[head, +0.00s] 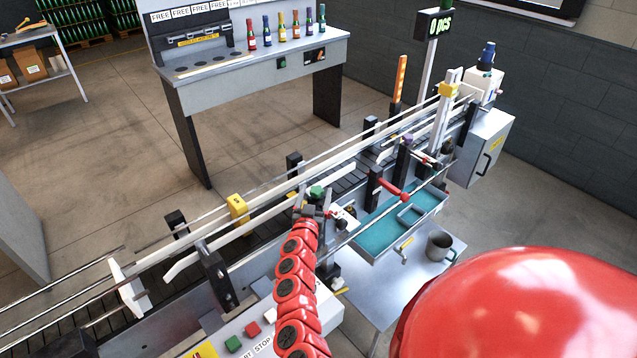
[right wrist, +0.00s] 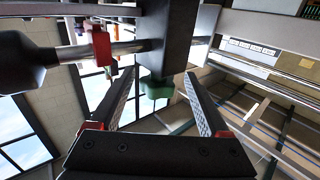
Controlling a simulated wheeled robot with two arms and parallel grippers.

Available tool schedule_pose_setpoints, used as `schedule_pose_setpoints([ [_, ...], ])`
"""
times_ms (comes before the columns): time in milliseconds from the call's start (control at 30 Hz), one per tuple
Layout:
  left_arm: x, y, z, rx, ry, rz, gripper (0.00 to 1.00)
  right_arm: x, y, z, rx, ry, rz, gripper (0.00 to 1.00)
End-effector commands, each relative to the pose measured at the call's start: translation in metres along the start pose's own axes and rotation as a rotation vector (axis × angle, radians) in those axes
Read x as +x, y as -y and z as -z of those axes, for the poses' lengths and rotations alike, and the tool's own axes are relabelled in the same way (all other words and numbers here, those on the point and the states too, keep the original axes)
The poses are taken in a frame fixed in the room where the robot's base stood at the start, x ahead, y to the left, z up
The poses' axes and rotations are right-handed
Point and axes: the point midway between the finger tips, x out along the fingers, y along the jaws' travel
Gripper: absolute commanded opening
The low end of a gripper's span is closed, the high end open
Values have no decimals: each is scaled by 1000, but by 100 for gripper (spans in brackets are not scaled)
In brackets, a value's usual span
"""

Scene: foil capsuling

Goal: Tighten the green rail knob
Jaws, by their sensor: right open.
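The green rail knob (head: 317,192) sits on the near side of the conveyor rail in the head view. In the right wrist view the green knob (right wrist: 160,88) is under a dark block, in the gap between the fingers. My right gripper (head: 318,208) is at the knob, its arm reaching up from the bottom. In the right wrist view its jaws (right wrist: 160,76) are spread, one finger on each side of the knob, with visible gaps. The fingers do not appear to touch it. My left gripper is not in view.
The conveyor rails (head: 270,197) run diagonally past the knob, with a yellow block (head: 237,208) on them. A red-handled lever (head: 390,190) and a teal tray (head: 375,236) lie to the right. A grey mug (head: 439,246) stands nearby. In the wrist view a red clamp (right wrist: 101,46) is close left.

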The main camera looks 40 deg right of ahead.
Motion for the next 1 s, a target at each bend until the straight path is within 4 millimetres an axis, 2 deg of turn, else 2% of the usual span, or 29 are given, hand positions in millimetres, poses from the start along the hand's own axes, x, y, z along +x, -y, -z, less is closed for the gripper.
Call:
schedule_pose_setpoints([
  [100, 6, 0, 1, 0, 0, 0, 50, 15, 0, 4, -1, -4, 0, 80],
  [333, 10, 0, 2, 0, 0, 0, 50, 32, -1, 3, 0, -5, -2, 80],
  [800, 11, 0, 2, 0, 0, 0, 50, 37, -2, -1, -1, 1, -2, 80],
  [1000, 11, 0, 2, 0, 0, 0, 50, 37, -2, 0, -1, 0, -2, 44],
])
